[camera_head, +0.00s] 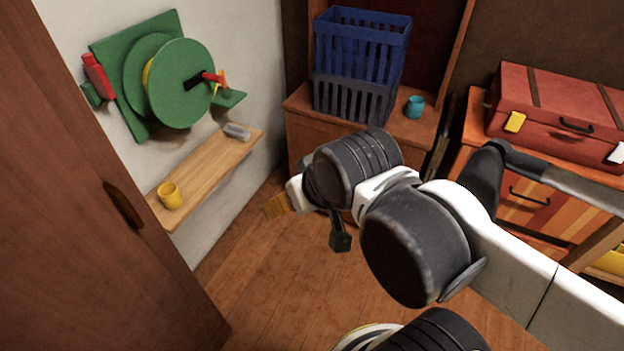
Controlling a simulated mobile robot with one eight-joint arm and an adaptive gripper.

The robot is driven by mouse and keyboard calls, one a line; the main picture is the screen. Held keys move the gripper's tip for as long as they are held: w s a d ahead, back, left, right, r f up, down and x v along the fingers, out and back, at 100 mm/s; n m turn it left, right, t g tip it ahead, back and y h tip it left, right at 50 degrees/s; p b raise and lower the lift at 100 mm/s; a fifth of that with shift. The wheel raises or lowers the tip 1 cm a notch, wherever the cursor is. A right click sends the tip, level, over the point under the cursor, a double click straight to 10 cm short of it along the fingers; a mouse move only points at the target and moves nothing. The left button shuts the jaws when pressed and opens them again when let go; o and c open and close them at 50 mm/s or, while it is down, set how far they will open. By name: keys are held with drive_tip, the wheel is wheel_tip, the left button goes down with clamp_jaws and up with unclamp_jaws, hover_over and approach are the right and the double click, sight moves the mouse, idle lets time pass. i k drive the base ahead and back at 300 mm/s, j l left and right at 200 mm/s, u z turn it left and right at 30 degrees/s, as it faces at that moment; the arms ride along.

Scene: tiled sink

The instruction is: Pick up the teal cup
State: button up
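The teal cup (415,106) stands upright on the wooden cabinet top at the back, right of the stacked crates. Nothing is between the cup and the camera.
A blue crate (362,45) and a grey crate (352,101) sit beside the cup. A red suitcase (555,105) lies on the right cabinet. A yellow cup (170,195) stands on a wooden wall shelf (200,177), below a green reel (180,85). Floor is clear lower left.

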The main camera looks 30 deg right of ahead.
sight(415, 105)
drive_tip(key=z, duration=1.5)
